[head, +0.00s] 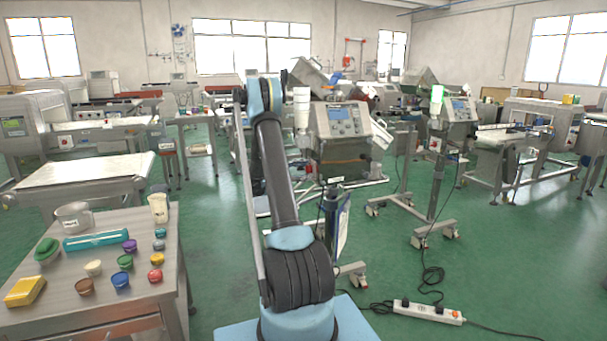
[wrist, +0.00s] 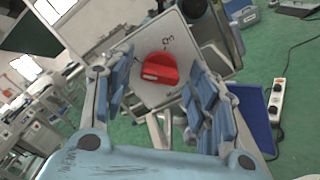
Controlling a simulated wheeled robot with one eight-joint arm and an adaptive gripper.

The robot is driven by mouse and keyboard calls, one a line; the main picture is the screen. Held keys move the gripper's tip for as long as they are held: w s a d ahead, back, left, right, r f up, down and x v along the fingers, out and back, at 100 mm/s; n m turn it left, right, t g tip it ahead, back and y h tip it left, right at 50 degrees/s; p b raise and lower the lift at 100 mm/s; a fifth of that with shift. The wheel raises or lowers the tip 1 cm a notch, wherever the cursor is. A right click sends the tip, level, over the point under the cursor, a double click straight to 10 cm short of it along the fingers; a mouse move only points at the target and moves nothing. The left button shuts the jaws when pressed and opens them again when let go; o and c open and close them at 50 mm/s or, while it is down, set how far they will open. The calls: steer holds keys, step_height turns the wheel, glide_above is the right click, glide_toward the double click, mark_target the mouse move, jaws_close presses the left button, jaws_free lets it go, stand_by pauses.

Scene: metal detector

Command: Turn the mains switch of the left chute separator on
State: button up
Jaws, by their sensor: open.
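The left chute separator (head: 338,120), a grey metal box with a small screen, stands just right of my arm in the head view. Another separator (head: 460,108) stands to its right. In the wrist view, the red rotary mains switch (wrist: 158,70) sits on a pale grey plate (wrist: 178,52) with dark lettering, tilted in the picture. My gripper (wrist: 159,78) is open, with one blue-padded finger to the left of the red knob and one to the right. The knob appears between the fingers; contact cannot be told. The gripper is not clearly seen in the head view.
A steel table (head: 110,310) at the left front holds coloured cups, a yellow block and a jug. A white power strip (head: 428,311) with cables lies on the green floor at right. Wheeled stand legs (head: 435,235) reach over the floor. A blue panel (wrist: 252,118) is beside the right finger.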

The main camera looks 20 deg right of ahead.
steer(key=c, duration=1.1)
steer(key=shift+o, duration=0.2)
steer(key=shift+m, duration=0.3)
steer(key=m, duration=0.9)
steer(key=shift+s, duration=0.1)
steer(key=shift+f+m, duration=0.1)
steer(key=shift+m, duration=4)
